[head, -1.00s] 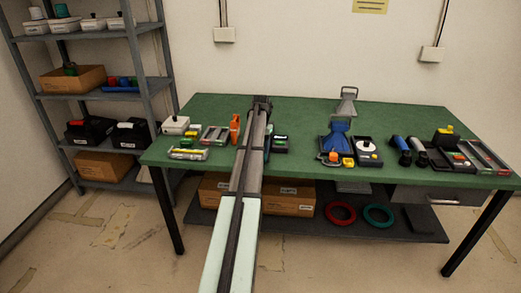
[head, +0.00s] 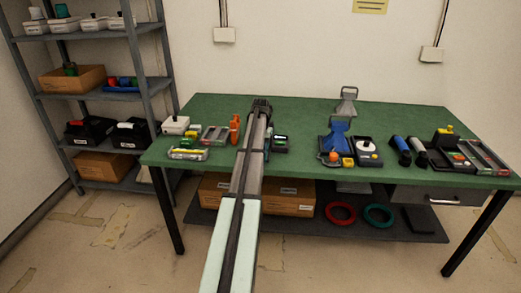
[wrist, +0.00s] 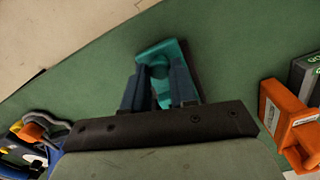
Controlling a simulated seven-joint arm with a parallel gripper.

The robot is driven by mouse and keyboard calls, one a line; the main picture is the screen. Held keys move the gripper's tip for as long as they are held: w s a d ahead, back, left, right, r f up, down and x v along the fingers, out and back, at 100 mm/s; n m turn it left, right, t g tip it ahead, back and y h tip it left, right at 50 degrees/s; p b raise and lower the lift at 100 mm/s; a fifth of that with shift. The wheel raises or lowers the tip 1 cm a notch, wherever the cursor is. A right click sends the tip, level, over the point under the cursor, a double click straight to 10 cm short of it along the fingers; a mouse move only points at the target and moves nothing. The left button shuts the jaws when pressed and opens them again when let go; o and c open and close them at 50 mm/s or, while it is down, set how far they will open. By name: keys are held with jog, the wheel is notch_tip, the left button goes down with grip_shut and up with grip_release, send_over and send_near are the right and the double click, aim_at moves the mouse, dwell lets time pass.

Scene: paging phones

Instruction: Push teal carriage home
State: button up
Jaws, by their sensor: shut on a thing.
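The teal carriage (wrist: 147,52) shows in the wrist view as a teal block with a raised rounded part. My gripper (wrist: 163,100) has its two dark blue fingers closed around that raised part. A dark strip lies along the block's right side. In the head view, my gripper (head: 262,103) is over the back part of the green table, left of centre. There the carriage is hidden behind my arm, so I cannot tell how far along its travel it is.
An orange device (head: 235,124) stands left of my arm; a dark device (head: 280,143) sits close on the right. A blue stand (head: 337,137) and a grey stand (head: 348,101) are farther right. The green table top (head: 300,112) is clear between gripper and grey stand.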

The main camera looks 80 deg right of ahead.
grip_shut()
jog(key=shift+d, duration=2.75)
jog(key=o, duration=0.9)
grip_release()
jog(key=shift+c, duration=0.2)
notch_tip(320, 180, up, 14)
jog(key=shift+f, duration=0.1)
